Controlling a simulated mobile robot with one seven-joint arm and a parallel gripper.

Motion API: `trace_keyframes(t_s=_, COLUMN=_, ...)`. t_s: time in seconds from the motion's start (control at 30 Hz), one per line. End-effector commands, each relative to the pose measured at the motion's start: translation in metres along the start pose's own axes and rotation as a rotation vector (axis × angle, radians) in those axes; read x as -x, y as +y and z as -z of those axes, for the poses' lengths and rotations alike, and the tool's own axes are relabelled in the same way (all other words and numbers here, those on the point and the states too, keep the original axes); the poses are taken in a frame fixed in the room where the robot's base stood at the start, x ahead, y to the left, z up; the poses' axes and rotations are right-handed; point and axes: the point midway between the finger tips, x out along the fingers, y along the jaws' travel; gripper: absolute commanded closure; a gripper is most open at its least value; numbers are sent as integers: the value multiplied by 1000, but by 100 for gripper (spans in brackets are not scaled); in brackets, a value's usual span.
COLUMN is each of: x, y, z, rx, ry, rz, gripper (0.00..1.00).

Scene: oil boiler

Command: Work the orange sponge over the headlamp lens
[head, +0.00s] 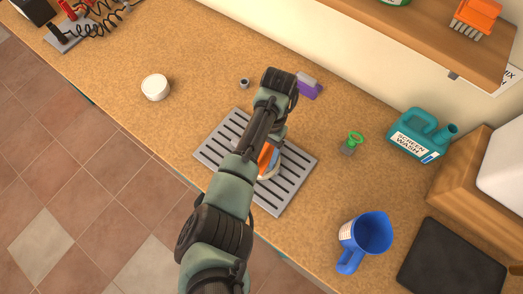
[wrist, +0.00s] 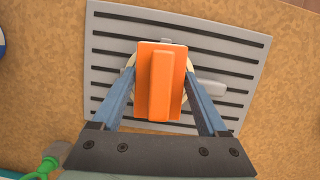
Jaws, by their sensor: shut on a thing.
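The orange sponge (wrist: 160,85) is a block with a raised ridge, held between the two blue-grey fingers of my gripper (wrist: 160,92) in the wrist view. In the head view the sponge (head: 266,156) shows partly beside my arm. The headlamp (head: 270,174) is a pale rounded piece on the grey slotted mat, mostly hidden by the sponge and my arm. In the wrist view only its pale rim (wrist: 131,62) and a grey tab (wrist: 207,88) show around the sponge. The sponge is over the lens; I cannot tell whether they touch.
The slotted mat (head: 222,134) lies on a cork-coloured worktop. A white round tub (head: 156,87), a purple item (head: 309,87), a green-handled tool (head: 352,143), a teal screen wash jug (head: 420,136) and a blue measuring jug (head: 366,238) stand around it.

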Motion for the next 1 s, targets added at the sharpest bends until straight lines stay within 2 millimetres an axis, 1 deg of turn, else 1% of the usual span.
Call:
trace_keyframes(t_s=0.7, x=66, y=1, z=-20, rx=-1, ry=0, rz=-1, gripper=68)
trace_keyframes(t_s=0.8, x=69, y=1, z=-21, rx=0, ry=0, rz=0, gripper=68)
trace_keyframes(t_s=1.0, x=67, y=0, z=-20, rx=0, ry=0, rz=0, gripper=68)
